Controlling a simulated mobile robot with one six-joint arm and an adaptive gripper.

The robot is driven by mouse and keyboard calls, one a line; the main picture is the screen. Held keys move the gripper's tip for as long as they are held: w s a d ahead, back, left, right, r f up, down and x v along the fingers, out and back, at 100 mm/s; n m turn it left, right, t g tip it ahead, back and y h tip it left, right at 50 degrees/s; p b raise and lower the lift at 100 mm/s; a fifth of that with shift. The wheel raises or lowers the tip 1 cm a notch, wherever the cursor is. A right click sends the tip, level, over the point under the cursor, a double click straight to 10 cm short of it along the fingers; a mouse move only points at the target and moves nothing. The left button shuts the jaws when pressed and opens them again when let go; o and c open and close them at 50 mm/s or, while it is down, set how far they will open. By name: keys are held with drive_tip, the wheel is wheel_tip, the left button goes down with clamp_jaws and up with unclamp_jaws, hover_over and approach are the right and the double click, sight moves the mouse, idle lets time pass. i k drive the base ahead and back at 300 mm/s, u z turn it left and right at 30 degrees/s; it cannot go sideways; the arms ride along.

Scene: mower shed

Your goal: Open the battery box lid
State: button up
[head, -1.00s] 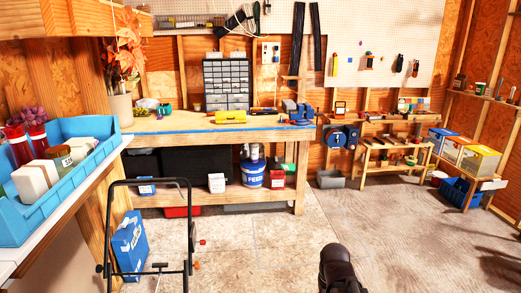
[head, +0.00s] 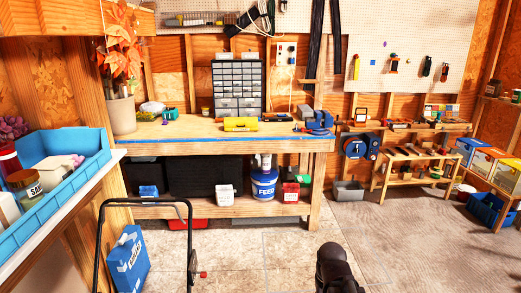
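I cannot make out for sure any battery box or its lid in the head view. A black tubular handle frame (head: 148,203), which looks like a mower's, stands at the lower left; its lower part is cut off by the picture edge. A dark rounded part of my arm shows at the bottom, right of centre. The fingers of my gripper are not in view.
A workbench (head: 200,133) along the back wall holds a yellow case (head: 241,125), a drawer cabinet (head: 237,85) and a blue vise (head: 319,120). A blue bin (head: 98,178) sits on the left counter.

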sight(229, 122)
drive_tip(key=u, duration=0.05)
drive_tip(key=i, duration=2.3)
drive_tip(key=z, duration=0.2)
drive_tip(key=i, duration=1.1)
drive_tip(key=z, duration=0.15)
